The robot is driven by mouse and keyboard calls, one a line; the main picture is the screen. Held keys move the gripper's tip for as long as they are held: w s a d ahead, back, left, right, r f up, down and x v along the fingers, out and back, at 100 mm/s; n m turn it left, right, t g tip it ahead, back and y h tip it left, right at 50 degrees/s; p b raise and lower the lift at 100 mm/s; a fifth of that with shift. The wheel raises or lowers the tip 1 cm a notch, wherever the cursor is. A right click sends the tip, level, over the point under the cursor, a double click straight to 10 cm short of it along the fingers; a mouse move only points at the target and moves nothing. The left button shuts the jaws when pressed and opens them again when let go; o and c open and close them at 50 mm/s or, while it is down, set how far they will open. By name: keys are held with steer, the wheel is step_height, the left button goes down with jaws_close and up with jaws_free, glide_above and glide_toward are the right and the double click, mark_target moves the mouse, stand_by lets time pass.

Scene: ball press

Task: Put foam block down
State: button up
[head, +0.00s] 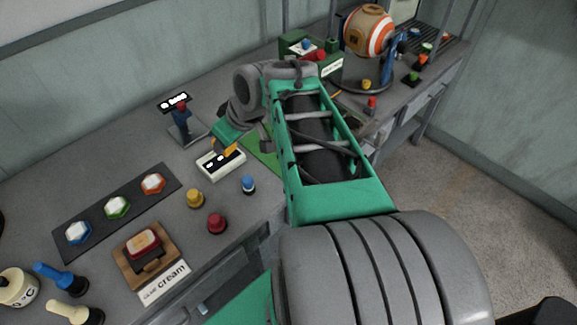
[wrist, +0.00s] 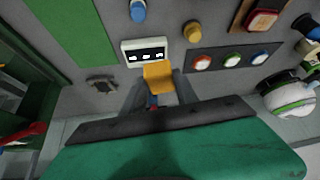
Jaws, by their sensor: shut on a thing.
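The foam block (wrist: 158,77), plain orange-yellow, is between the two grey fingers of my gripper (wrist: 159,88) in the wrist view. The fingers are shut on its sides. In the head view my gripper (head: 225,147) is beside the white box with a dark display (head: 222,166), and only small orange parts of the block show there. The block's edge overlaps the near side of the white box (wrist: 145,50) in the wrist view. I cannot tell whether the block touches the box or the bench.
A small stand with a dark post (head: 182,122) is close behind my gripper. A green mat (head: 262,152) lies to the right, partly hidden by my arm. Yellow (head: 195,198), blue (head: 248,184) and red (head: 217,223) pegs stand in front. A black strip with coloured buttons (head: 97,230) lies left.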

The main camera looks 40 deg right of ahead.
steer(key=s+d+f+n+y+b, duration=0.1)
steer(key=s+d+f+n+b, duration=0.3)
steer(key=s+d, duration=0.4)
steer(key=shift+m, duration=0.7)
steer(key=w+d+f, duration=0.1)
steer(key=d+f, duration=0.2)
steer(key=w+d+f, duration=0.2)
steer(key=d+f, duration=0.2)
steer(key=w+d+f, duration=0.2)
steer(key=d+f, duration=0.1)
steer(key=shift+d+f+p, duration=0.15)
steer(key=shift+d+p, duration=0.25)
step_height(320, 180, down, 3)
steer(key=shift+r, duration=0.15)
steer(key=shift+f, duration=0.3)
steer(key=o, duration=1.2)
steer(key=shift+r, duration=0.1)
